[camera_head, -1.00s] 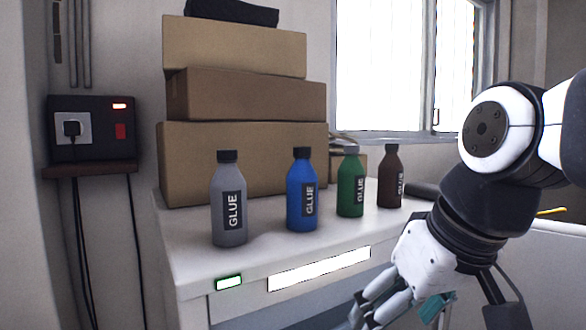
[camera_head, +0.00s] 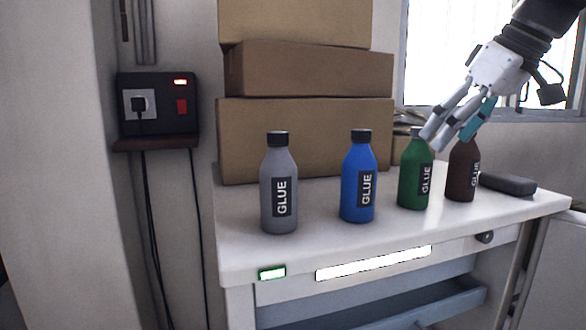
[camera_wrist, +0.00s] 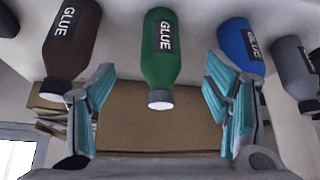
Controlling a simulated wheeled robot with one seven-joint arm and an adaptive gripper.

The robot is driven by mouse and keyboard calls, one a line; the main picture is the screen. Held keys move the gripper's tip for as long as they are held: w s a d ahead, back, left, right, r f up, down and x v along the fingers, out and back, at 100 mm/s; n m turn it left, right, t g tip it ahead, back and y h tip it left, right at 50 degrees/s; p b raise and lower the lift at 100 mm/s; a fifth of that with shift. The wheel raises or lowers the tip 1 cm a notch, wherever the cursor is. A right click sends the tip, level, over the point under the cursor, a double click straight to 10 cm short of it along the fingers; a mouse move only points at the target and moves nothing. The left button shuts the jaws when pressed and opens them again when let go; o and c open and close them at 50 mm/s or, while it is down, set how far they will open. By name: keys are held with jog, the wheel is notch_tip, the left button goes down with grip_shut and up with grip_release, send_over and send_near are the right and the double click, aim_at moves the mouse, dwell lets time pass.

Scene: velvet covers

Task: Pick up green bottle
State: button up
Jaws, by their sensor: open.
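The green bottle (camera_head: 414,180), labelled GLUE, stands upright on the white cabinet top between the blue bottle and the brown bottle. My gripper (camera_head: 442,140) is above and in front of its top in the head view, partly covering its cap. In the wrist view the green bottle (camera_wrist: 160,55) appears upside down, its pale cap pointing between my open fingers (camera_wrist: 160,112). The fingers have teal pads and hold nothing. They look apart from the bottle.
The blue bottle (camera_head: 358,182) and grey bottle (camera_head: 280,190) stand to the left; the brown bottle (camera_head: 461,175) stands close on the right. Stacked cardboard boxes (camera_head: 305,140) rise behind. A dark flat object (camera_head: 507,184) lies at the right. The front strip of the cabinet top (camera_head: 330,240) is clear.

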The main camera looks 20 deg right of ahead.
aim_at(415, 174)
jog(key=x, duration=0.6)
jog(key=shift+w+p+x, duration=0.25)
jog(key=shift+p+x, duration=0.3)
jog(key=shift+x, duration=2.05)
jog(key=shift+a+r, duration=0.15)
jog(key=shift+r, duration=0.05)
jog(key=shift+c, duration=0.5)
jog(key=c, duration=1.5)
jog(key=shift+r, duration=0.1)
